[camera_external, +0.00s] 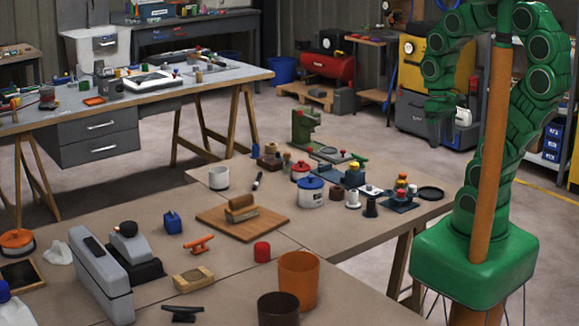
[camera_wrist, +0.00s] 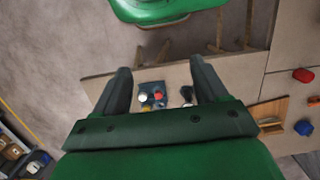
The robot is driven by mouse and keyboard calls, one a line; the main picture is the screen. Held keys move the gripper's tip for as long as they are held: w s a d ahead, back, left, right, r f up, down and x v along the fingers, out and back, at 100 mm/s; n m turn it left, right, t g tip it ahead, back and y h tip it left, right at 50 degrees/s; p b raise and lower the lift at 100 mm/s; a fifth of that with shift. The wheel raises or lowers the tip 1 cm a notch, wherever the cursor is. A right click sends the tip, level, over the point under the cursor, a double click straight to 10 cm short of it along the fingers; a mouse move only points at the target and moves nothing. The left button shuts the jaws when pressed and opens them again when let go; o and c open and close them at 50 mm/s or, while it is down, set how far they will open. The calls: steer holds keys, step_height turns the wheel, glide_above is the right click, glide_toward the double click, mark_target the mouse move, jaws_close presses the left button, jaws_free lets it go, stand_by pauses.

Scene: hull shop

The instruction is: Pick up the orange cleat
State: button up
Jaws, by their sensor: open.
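The orange cleat (camera_external: 197,244) lies on the brown bench top, between the small blue block (camera_external: 172,222) and the red cylinder (camera_external: 262,251). In the wrist view an orange piece that looks like the cleat (camera_wrist: 314,101) shows at the right edge, partly cut off. My gripper (camera_external: 440,112) hangs high at the right, beyond the bench's right end and far from the cleat. In the wrist view its two dark fingers (camera_wrist: 160,66) are spread apart, with nothing held between them.
A wooden board with a brush (camera_external: 240,212), an orange cup (camera_external: 298,278), a dark brown cup (camera_external: 278,309), a black cleat (camera_external: 182,314) and a grey tool (camera_external: 102,275) surround the cleat. Several small items crowd the bench's far right part. Bare bench lies around the cleat.

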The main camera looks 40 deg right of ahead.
steer(key=c, duration=0.4)
steer(key=w+a+n+t, duration=0.1)
steer(key=w+a+n, duration=0.25)
steer(key=w, duration=0.35)
steer(key=w+a+n, duration=0.2)
steer(key=w+a, duration=0.3)
steer(key=w, duration=0.2)
steer(key=n+t+y, duration=0.3)
steer(key=n+y, duration=0.2)
steer(key=n, duration=0.9)
glide_above(198, 240)
steer(key=s+d, duration=0.2)
steer(key=d, duration=0.1)
step_height(198, 240, down, 20)
steer(key=shift+w+d+x, duration=0.15)
steer(key=shift+x, duration=1.75)
steer(key=shift+w+d+x, duration=0.1)
steer(key=shift+d+x, duration=0.05)
steer(key=shift+x, duration=1.75)
